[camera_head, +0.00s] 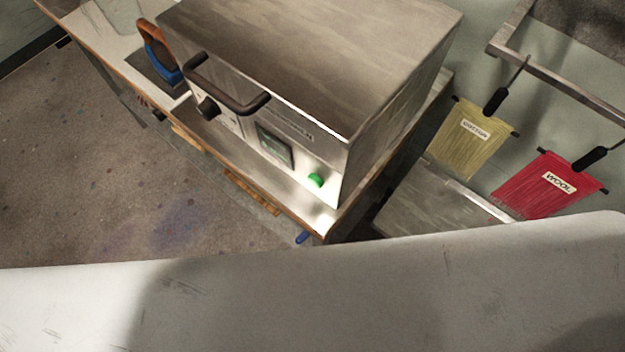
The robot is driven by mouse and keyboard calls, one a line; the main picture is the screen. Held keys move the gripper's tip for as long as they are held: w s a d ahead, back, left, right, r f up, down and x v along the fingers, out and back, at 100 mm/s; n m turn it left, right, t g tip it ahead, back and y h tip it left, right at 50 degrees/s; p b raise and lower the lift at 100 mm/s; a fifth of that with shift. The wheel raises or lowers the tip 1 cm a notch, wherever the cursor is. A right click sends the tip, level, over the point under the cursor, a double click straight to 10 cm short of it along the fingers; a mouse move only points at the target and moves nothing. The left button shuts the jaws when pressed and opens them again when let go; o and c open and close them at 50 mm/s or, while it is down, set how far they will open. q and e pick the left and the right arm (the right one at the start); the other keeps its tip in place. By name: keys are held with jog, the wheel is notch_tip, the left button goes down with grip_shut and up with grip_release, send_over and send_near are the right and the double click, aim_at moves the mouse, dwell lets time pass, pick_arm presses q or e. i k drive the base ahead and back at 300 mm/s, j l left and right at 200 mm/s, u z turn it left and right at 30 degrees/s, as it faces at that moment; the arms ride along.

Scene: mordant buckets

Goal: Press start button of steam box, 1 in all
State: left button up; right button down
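The steam box (310,55) is a metal box on a bench, seen tilted in the head view. Its front has a dark bar handle (228,92), a black knob (208,108) and a small dark display (274,146). A green button (316,180) sits at the lower right of the front, right of the display. Nothing covers the button. Neither of my grippers is in view.
The bench (118,62) has a wooden edge, with an orange-brown and blue object (160,52) left of the box. A yellow cloth (462,138) and a red cloth labelled WOOL (550,184) hang at right. A pale surface fills the bottom. Speckled floor (90,160) is open at left.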

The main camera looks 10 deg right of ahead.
aim_at(314, 178)
jog(key=k+j+u, duration=0.4)
jog(key=k, duration=0.25)
jog(key=k+j+u, duration=0.35)
jog(key=k+j, duration=0.2)
jog(key=j, duration=0.2)
